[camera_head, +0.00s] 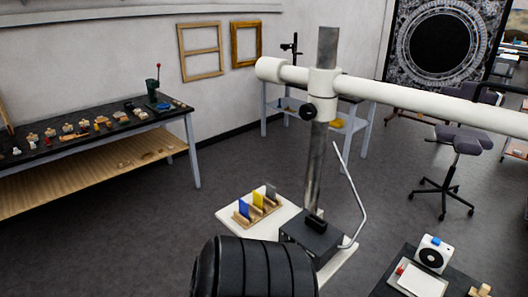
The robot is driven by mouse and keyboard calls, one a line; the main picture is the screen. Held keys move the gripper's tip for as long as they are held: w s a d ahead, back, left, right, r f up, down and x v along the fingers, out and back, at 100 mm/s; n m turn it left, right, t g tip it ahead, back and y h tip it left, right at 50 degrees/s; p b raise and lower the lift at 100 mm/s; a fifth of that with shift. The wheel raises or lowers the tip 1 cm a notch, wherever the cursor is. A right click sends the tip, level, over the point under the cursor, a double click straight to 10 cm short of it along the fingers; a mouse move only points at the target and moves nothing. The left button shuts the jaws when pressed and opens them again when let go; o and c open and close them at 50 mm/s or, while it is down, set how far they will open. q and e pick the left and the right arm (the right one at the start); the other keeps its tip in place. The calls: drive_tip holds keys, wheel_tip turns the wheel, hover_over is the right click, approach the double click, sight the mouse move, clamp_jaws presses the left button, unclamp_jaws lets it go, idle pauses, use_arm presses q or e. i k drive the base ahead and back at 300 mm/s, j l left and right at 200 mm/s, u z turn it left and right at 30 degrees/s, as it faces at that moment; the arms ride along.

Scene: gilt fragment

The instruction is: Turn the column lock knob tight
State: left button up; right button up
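The column lock knob (308,111) is a small round black knob on the left side of the white clamp collar (323,95). The collar sits around an upright grey metal column (315,170), with the top of the column sticking out above it. A long white horizontal boom (420,103) passes through the collar and runs off to the right. How tight the knob is cannot be seen. Nothing touches the knob. Neither of my grippers is in view.
The column rises from a dark base block (316,240) on a pale board, beside a rack of coloured cards (257,205). A thin bent rod (349,190) stands right of the column. A dark ribbed shape, unclear whether mine, fills the bottom middle. A chair (457,155) stands right.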

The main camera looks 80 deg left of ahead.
sight(308, 111)
drive_tip(key=u, duration=2.25)
